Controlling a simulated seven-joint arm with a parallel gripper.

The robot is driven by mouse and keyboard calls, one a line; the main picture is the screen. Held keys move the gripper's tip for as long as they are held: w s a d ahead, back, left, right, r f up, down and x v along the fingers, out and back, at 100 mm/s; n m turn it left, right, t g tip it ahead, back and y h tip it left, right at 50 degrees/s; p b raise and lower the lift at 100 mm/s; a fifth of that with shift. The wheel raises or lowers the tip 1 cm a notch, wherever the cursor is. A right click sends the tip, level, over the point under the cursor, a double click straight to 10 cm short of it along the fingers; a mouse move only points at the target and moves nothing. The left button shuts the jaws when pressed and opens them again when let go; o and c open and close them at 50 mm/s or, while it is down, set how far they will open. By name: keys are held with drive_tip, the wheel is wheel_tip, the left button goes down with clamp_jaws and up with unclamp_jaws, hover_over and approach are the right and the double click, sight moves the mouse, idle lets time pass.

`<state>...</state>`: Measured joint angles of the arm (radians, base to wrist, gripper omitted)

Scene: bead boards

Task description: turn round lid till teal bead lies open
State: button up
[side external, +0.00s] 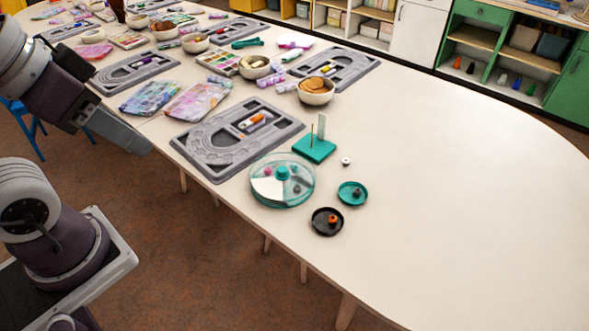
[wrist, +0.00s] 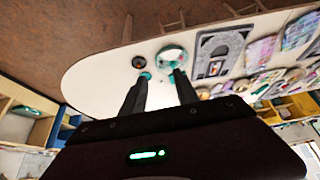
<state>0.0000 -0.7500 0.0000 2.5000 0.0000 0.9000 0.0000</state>
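The round box (side external: 264,197) with its lid sits near the table's front edge in the side view. The lid is see-through and tinted teal, with a teal knob (side external: 282,173) at its middle. White wedges show under it, with a pink bead (side external: 267,171) at the left and a grey bead (side external: 297,189) at the right. I cannot clearly tell a teal bead from the knob and tint. The round box also shows in the wrist view (wrist: 171,51), beyond my fingers. My gripper (wrist: 161,73) is open and empty, well apart from the box, left of it in the side view.
A teal stand (side external: 315,149) with upright pieces is behind the box. A teal dish (side external: 352,199) and a black dish (side external: 319,228) hold beads on its right. A loose white bead (side external: 346,161) lies nearby. A grey bead board (side external: 205,171) is at left. The table's right side is clear.

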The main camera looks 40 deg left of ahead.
drive_tip(key=shift+o, duration=1.2)
drive_tip(key=shift+w, duration=0.1)
drive_tip(key=n+g, duration=0.2)
drive_tip(key=g, duration=0.3)
hover_over(282, 169)
wheel_tip(282, 169, down, 25)
drive_tip(key=shift+g, duration=0.3)
wheel_tip(282, 169, down, 10)
drive_tip(key=shift+r, duration=0.15)
drive_tip(key=shift+c, duration=0.2)
clamp_jaws()
